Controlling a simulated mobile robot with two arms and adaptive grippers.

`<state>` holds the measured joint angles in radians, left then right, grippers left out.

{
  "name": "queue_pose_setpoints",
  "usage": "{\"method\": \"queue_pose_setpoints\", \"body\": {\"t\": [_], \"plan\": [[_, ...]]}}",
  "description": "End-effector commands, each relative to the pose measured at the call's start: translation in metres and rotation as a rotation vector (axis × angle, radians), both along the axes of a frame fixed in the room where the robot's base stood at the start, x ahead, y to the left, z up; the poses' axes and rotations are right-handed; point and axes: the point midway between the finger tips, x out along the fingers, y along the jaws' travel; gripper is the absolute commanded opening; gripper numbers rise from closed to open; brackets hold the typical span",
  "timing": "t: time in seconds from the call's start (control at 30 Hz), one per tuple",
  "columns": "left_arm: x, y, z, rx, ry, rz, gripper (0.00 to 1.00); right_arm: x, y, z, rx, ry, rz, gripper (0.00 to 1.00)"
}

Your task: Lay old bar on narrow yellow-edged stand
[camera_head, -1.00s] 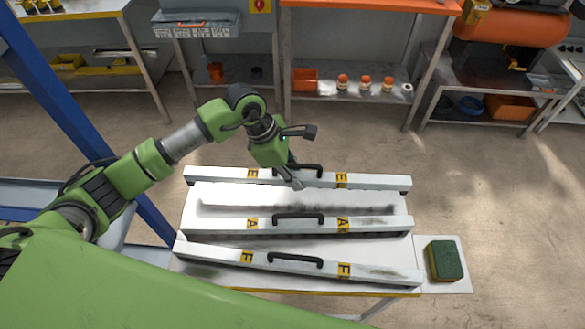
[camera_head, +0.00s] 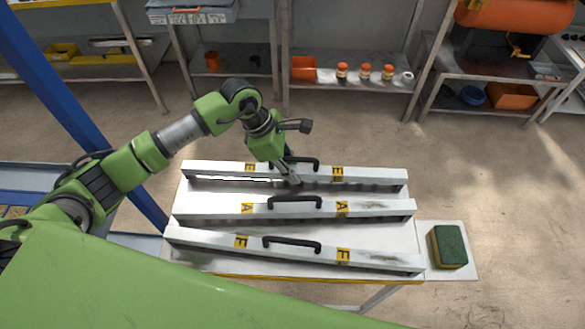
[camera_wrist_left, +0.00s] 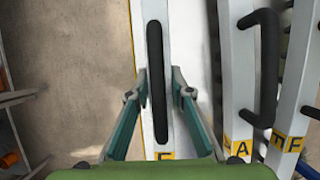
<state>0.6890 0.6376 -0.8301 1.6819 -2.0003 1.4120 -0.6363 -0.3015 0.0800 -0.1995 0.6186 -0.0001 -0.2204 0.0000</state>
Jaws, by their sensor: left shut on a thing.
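Three long light-grey bars lie side by side on a white yellow-edged stand (camera_head: 228,275). The far bar (camera_head: 385,176), middle bar (camera_head: 385,209) and near bar (camera_head: 205,241) each have a black handle and yellow letter labels. Which one is the old bar is not clear. My left gripper (camera_head: 291,178) points down at the far bar. In the left wrist view its fingers (camera_wrist_left: 158,82) are on both sides of that bar's black handle (camera_wrist_left: 157,45), shut on it. The gripper covers part of the handle in the head view. My right gripper is out of view.
A green sponge (camera_head: 450,246) sits on a pale side plate at the right. A blue post (camera_head: 75,105) stands at the left. Grey shelves with jars (camera_head: 365,72) and an orange tank (camera_head: 515,22) line the back. Bare floor lies between.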

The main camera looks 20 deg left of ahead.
Motion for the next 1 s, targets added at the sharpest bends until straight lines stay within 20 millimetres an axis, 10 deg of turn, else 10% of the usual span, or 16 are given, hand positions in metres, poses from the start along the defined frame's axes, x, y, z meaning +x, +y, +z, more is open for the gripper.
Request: {"method": "queue_pose_setpoints", "body": {"t": [0.47, 0.5, 0.53, 1.0], "plan": [[0.0009, -0.0007, -0.0013, -0.002, -0.003, 0.0, 0.0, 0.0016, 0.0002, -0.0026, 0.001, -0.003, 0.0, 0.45], [0.0009, -0.0007, -0.0003, -0.002, -0.003, 0.0, 0.31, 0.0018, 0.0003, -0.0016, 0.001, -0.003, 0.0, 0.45], [0.0008, -0.0007, -0.0003, -0.002, -0.003, 0.0, 0.39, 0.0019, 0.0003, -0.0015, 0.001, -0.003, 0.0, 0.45], [-0.0004, 0.0002, -0.0027, 0.001, 0.001, 0.001, 0.4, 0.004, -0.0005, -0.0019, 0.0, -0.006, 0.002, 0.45]]}}
